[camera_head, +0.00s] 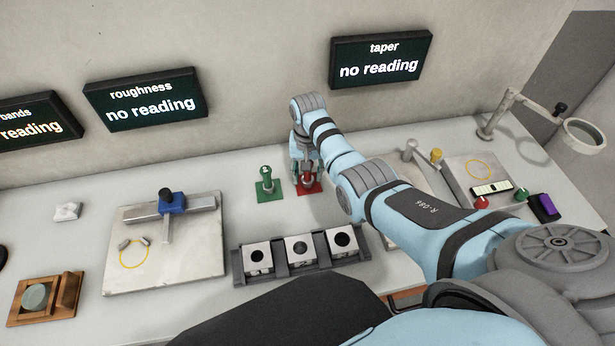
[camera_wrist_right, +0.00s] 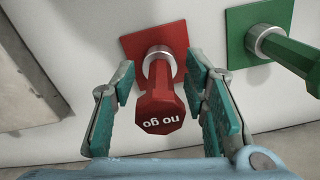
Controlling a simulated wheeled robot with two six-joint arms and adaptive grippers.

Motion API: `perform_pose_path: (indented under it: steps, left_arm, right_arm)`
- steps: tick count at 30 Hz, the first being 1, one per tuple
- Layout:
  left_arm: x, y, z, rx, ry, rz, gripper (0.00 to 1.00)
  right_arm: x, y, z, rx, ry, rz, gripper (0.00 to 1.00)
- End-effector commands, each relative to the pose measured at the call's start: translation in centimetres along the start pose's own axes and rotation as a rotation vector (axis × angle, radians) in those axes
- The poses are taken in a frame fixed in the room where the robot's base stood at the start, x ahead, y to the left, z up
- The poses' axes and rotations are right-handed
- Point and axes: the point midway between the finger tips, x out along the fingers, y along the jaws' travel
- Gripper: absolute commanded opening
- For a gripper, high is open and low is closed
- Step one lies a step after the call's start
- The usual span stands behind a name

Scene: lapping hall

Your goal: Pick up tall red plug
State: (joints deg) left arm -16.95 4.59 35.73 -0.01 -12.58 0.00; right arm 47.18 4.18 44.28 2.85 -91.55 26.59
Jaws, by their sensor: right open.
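The tall red plug (camera_wrist_right: 162,108) has a hexagonal handle marked "no go" and a metal collar. It stands on a square red base (camera_wrist_right: 140,45) in the right wrist view. In the head view the plug (camera_head: 308,180) is partly hidden by my right gripper (camera_head: 304,165). My right gripper is open, with one teal finger on each side of the red handle in the wrist view (camera_wrist_right: 160,82). Gaps show between the fingers and the handle. My left gripper is not in view.
A green plug (camera_head: 265,184) on a green base stands just left of the red one. A dark rack (camera_head: 320,260) with several bored blocks is in front. A stone plate (camera_head: 190,265) lies left. An arm magnifier (camera_head: 584,134) stands at far right.

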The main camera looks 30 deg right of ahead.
Motion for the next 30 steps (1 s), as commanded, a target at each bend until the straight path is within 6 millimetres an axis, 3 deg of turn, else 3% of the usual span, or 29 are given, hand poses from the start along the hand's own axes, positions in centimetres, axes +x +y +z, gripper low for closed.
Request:
perform_pose_path:
  steps: [5, 12, 23, 26, 30]
  left_arm:
    - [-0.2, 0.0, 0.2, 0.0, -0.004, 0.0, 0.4]
    - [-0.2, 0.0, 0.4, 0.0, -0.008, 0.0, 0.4]
    - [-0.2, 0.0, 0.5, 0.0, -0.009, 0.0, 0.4]
    - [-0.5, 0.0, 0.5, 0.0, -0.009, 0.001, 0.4]
    - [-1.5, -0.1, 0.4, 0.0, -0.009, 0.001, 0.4]
  right_arm:
    - [-0.2, -0.1, 0.0, -0.001, 0.001, 0.0, 0.39]
    - [-0.2, -0.1, 0.0, -0.001, 0.0, 0.0, 0.01]
    - [-0.3, -0.1, 0.0, -0.001, 0.001, 0.0, 0.0]
    - [-0.9, -0.1, 0.0, -0.001, 0.001, 0.0, 0.0]
    - [-3.2, -0.1, -0.1, -0.001, 0.004, -0.002, 0.0]
